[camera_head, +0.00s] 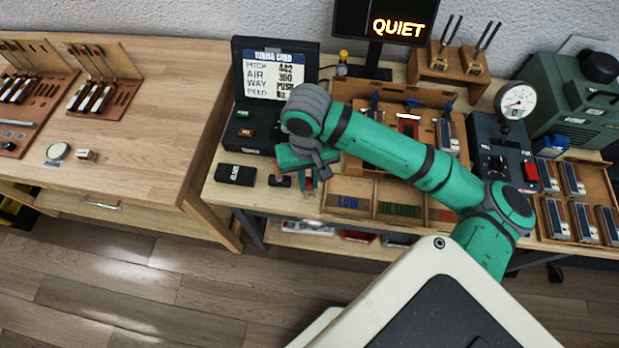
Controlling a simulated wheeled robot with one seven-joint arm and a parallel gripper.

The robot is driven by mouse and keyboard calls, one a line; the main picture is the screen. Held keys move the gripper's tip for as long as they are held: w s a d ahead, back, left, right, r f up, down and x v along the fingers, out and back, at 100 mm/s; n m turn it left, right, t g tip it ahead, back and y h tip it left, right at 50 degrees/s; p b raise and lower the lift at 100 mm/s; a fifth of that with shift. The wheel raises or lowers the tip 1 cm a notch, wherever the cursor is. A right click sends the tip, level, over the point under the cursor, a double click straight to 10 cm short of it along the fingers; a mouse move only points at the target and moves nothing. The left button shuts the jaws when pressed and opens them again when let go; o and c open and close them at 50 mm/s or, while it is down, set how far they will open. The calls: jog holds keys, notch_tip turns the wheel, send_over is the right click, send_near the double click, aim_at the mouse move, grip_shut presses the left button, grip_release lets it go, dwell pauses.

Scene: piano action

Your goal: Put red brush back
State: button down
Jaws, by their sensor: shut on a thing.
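My gripper (307,188) hangs below the green arm's wrist, above the front left edge of the right workbench. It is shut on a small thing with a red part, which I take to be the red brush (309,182). Most of the brush is hidden by the gripper and wrist. A wooden tool tray (392,92) lies behind my arm. It has a red patch with a white top edge (408,125) and blue-handled tools (446,106). My arm covers part of the tray.
Wooden bins (348,188) labelled LOW and in green lie just right of the gripper. A black eraser-like block (236,175) lies left. A tuning card screen (277,75), a gauge box (500,150) and a green machine (570,100) stand around.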

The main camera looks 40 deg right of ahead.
aim_at(308, 180)
jog(key=shift+f, duration=0.15)
jog(key=c, duration=1.7)
grip_release()
jog(key=shift+w, duration=0.1)
notch_tip(308, 180, up, 12)
jog(key=shift+w+d+r, duration=0.1)
jog(key=shift+w+r, duration=0.05)
jog(key=shift+r, duration=0.05)
